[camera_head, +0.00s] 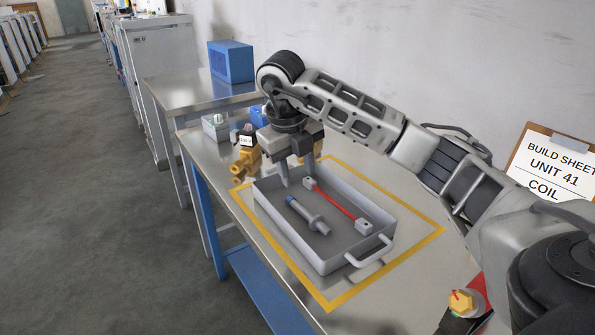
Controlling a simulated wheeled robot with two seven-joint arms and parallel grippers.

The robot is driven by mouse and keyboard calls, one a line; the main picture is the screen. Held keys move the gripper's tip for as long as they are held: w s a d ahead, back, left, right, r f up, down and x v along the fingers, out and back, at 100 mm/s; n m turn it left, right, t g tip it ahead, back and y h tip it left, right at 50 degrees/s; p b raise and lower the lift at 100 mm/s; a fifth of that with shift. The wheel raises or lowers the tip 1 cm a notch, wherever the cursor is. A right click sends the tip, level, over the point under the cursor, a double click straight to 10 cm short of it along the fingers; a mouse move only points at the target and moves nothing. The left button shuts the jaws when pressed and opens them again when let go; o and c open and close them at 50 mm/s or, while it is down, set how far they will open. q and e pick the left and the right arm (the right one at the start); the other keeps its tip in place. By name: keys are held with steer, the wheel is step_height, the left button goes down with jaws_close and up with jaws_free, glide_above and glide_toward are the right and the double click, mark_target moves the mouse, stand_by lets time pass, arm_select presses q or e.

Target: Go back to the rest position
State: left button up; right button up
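My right gripper (295,171) hangs over the far left end of a grey tray (264,207), its fingers pointing down. The fingers look apart, with nothing seen between them. My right arm reaches across from the right side of the view. In the tray lie a red cable with pale end blocks (335,204) and a grey cylindrical part with a blue end (309,216). The fingertips are close to the cable's far block; I cannot tell whether they touch it. My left gripper is not in view.
The tray stands inside a yellow outline (421,241) on the metal table (225,173). A brass valve with a black coil (243,160) and a grey box (215,127) stand left of the gripper. A clipboard (553,158) is at right. A blue box (231,62) sits on the table behind.

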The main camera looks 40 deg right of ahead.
mark_target(305, 212)
steer(key=shift+f, duration=0.1)
steer(key=x, duration=1.3)
steer(key=shift+s, duration=0.1)
steer(key=v, duration=0.3)
steer(key=shift+d+r, duration=0.2)
steer(key=shift+r, duration=0.4)
steer(key=shift+s+r, duration=0.1)
steer(key=shift+r, duration=0.2)
